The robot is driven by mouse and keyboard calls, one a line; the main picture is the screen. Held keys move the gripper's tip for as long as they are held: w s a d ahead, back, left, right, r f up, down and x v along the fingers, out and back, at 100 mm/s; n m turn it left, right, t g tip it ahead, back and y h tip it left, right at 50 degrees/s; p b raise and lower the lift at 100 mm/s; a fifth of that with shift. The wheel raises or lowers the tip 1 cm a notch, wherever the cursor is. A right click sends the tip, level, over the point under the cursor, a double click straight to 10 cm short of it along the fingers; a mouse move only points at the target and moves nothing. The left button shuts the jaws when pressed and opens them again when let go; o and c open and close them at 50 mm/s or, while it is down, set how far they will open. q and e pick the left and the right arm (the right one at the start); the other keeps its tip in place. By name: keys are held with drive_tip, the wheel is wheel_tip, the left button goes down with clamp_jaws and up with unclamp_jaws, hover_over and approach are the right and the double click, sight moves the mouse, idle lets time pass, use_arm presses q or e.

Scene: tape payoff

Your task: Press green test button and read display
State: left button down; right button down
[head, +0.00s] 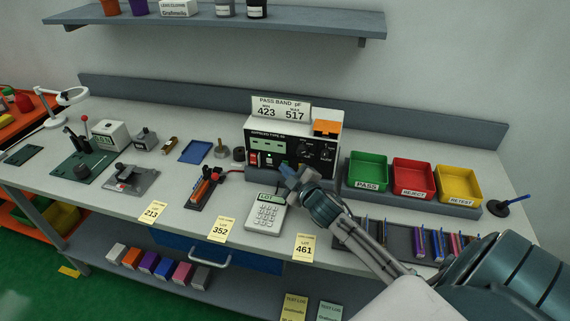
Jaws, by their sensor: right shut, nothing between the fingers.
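The tester (318,165) is a black-faced box on the bench. A sign on top (281,108) reads "PASS BAND pF", with 423 and 517. The tester's left panel has small red and green marks; I cannot tell which is the green button, and no display reading is legible. My right gripper (287,171) is shut and empty, its tips close to the lower front of the tester. It hides part of that front, and I cannot tell whether it touches. My left gripper is out of view.
A calculator-like keypad (266,213) lies below my right gripper. Green PASS (367,185), red REJECT (414,192) and yellow RETEST (460,200) bins stand to the right. A dark tray of strips (400,240) lies under my right arm. Lot cards line the front edge.

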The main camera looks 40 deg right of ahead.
idle(0.6)
drive_tip(key=shift+s+a, duration=0.45)
drive_tip(key=shift+a, duration=0.05)
drive_tip(key=shift+s+a+p, duration=0.65)
drive_tip(key=shift+s+a, duration=0.95)
drive_tip(key=shift+a, duration=0.3)
